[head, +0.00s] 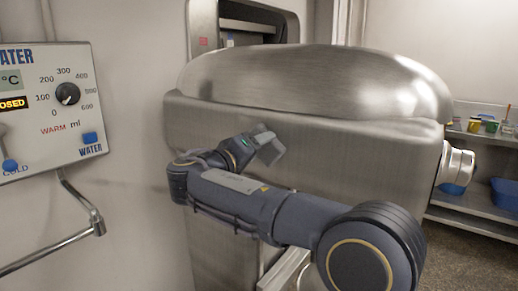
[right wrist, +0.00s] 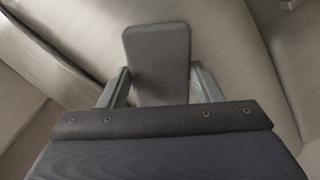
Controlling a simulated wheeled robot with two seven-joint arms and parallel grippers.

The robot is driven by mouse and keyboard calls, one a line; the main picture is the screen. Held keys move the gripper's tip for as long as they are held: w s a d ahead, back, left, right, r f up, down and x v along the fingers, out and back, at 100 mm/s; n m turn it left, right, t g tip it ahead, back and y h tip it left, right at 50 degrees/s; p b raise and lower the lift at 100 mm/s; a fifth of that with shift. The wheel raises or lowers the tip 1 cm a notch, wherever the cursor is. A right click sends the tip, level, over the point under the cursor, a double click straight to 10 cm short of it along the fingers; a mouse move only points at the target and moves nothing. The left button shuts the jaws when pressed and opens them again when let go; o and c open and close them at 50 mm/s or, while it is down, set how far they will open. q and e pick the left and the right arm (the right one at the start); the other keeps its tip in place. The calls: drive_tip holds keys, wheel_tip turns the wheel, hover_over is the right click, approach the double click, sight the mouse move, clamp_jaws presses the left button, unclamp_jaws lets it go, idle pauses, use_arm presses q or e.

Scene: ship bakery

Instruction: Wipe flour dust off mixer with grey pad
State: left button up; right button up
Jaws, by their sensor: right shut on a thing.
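The mixer (head: 330,140) is a large brushed-metal body with a domed lid (head: 320,80), in the middle of the head view. Its metal surface (right wrist: 235,45) also fills the background of the right wrist view. My right gripper (head: 260,143) is shut on the grey pad (head: 271,152), in front of the mixer's upper front wall. In the right wrist view the pad (right wrist: 157,55) stands out between the two fingers. I cannot tell whether the pad touches the metal. No flour dust shows clearly. My left gripper is not in view.
A water control panel (head: 50,105) with a knob and a bent metal pipe (head: 85,210) are on the left wall. A round metal fitting (head: 457,165) juts from the mixer's right side. Shelves with blue bins (head: 505,193) stand at the far right.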

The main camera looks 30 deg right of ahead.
drive_tip(key=shift+b+v, duration=0.65)
drive_tip(key=shift+v, duration=2.25)
drive_tip(key=shift+a, duration=0.1)
drive_tip(key=shift+v, duration=1.45)
